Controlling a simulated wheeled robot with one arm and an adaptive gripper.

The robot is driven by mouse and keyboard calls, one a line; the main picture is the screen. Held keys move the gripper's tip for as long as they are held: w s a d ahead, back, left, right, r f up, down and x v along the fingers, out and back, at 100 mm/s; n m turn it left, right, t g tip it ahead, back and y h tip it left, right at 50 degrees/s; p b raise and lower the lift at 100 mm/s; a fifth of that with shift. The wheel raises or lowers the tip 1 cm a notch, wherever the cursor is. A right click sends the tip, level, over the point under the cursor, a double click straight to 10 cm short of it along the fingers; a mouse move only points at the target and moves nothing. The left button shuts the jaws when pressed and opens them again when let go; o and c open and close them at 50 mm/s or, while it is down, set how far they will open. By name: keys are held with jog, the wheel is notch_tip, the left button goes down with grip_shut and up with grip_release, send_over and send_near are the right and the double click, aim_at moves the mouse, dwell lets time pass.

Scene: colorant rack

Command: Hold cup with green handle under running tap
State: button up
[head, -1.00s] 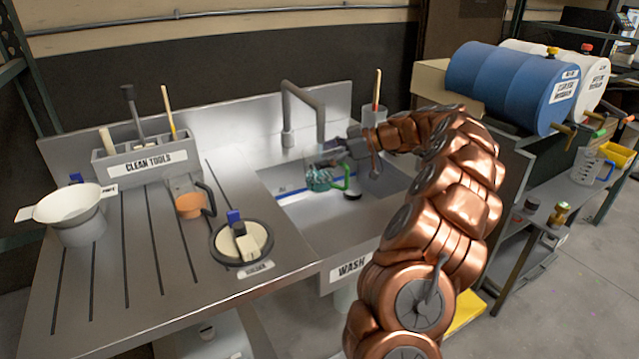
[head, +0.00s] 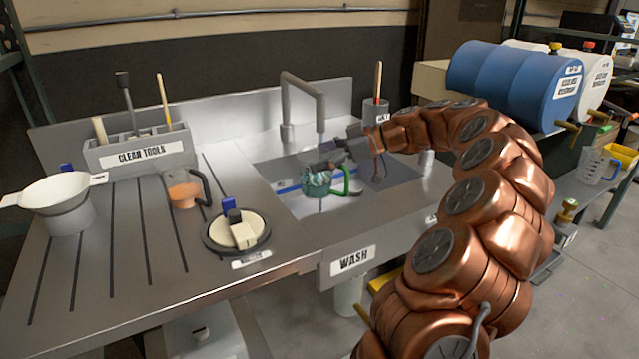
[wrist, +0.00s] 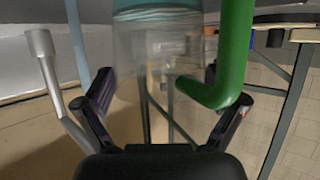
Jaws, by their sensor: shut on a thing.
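The cup (head: 314,184) is clear with a teal upper part and a green handle (head: 347,180). It is over the sink basin, below the end of the tap's spout (head: 320,110). In the wrist view the cup (wrist: 157,60) fills the middle, with the green handle (wrist: 235,50) to its right. My gripper (head: 330,163) is shut on the cup; its fingers flank the clear wall in the wrist view. I cannot make out a clear stream from the spout in the head view.
The sink basin (head: 375,195) surrounds the cup. To the left on the drainboard are an orange-filled cup (head: 184,196), a round scale (head: 236,213), a white funnel (head: 55,190) and the clean-tools rack (head: 140,155). A container with a brush (head: 375,108) stands behind my wrist.

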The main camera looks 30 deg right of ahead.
jog(key=shift+s+a+b, duration=0.35)
jog(key=shift+s+a, duration=0.2)
jog(key=shift+s, duration=0.05)
jog(key=shift+r, duration=0.1)
notch_tip(320, 180, up, 9)
jog(key=p, duration=0.1)
jog(key=shift+p, duration=0.4)
dwell(0.6)
dwell(0.5)
